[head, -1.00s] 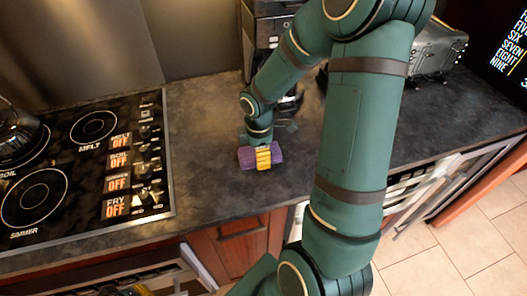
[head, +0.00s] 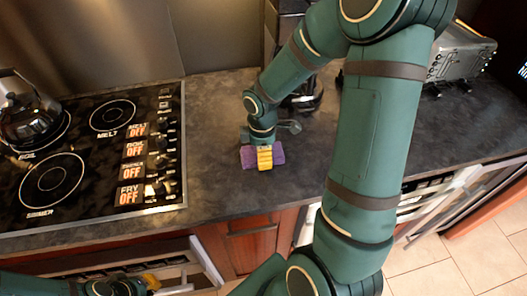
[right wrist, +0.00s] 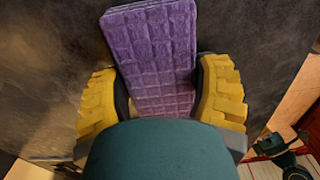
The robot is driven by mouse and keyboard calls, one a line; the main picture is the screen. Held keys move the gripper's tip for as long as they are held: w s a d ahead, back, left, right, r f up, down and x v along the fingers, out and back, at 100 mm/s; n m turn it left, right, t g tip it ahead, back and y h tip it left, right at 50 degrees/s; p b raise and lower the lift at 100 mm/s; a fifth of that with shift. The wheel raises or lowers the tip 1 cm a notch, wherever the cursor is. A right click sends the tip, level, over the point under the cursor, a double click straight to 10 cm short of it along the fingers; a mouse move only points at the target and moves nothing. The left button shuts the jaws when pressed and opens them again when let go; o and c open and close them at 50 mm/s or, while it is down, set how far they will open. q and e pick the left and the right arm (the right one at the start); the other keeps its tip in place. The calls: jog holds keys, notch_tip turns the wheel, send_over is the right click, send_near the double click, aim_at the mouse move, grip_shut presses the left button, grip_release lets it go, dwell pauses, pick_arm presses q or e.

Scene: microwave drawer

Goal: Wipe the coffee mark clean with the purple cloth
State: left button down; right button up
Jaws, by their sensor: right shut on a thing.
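The purple cloth (head: 249,158) is a folded, quilted pad on the dark counter, to the right of the stove. It also shows in the right wrist view (right wrist: 155,60). My right gripper (head: 265,158) is shut on it, with yellow fingers on either side of the cloth in the right wrist view. I cannot tell whether the cloth presses on the counter. My left gripper (head: 151,281) shows only partly, low at the left of the head view, in front of the counter. Its finger opening cannot be made out. No coffee mark is distinguishable; cloth and arm hide part of the counter.
The black stove (head: 95,160) with a kettle (head: 30,120) is at the left. A silver toaster (head: 462,55) stands at the back right. An open drawer (head: 130,265) juts out below the stove. Bare counter (head: 220,180) lies between stove and cloth.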

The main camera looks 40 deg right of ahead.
aim_at(277, 149)
jog(key=shift+s+d+p, duration=0.3)
jog(key=shift+s+d, duration=0.25)
jog(key=shift+d, duration=0.4)
jog(key=shift+s+d+p, duration=0.3)
jog(key=shift+s+d, duration=0.2)
jog(key=shift+d, duration=0.4)
jog(key=shift+s+d+p, duration=0.45)
jog(key=shift+d, duration=0.45)
jog(key=shift+s+d+p, duration=0.4)
jog(key=shift+s+d, duration=0.1)
jog(key=shift+d, duration=0.35)
jog(key=shift+s+d+p, duration=0.45)
jog(key=shift+d, duration=0.45)
jog(key=shift+a, duration=0.15)
jog(key=shift+w+a+b, duration=0.45)
jog(key=shift+w+a, duration=0.35)
jog(key=shift+a, duration=0.65)
jog(key=shift+w+a+b, duration=0.45)
jog(key=shift+w+a, duration=0.4)
jog(key=shift+a, duration=0.6)
jog(key=shift+w+a+b, duration=0.45)
jog(key=shift+w+a, duration=0.35)
jog(key=shift+a, duration=0.85)
jog(key=shift+d, duration=0.1)
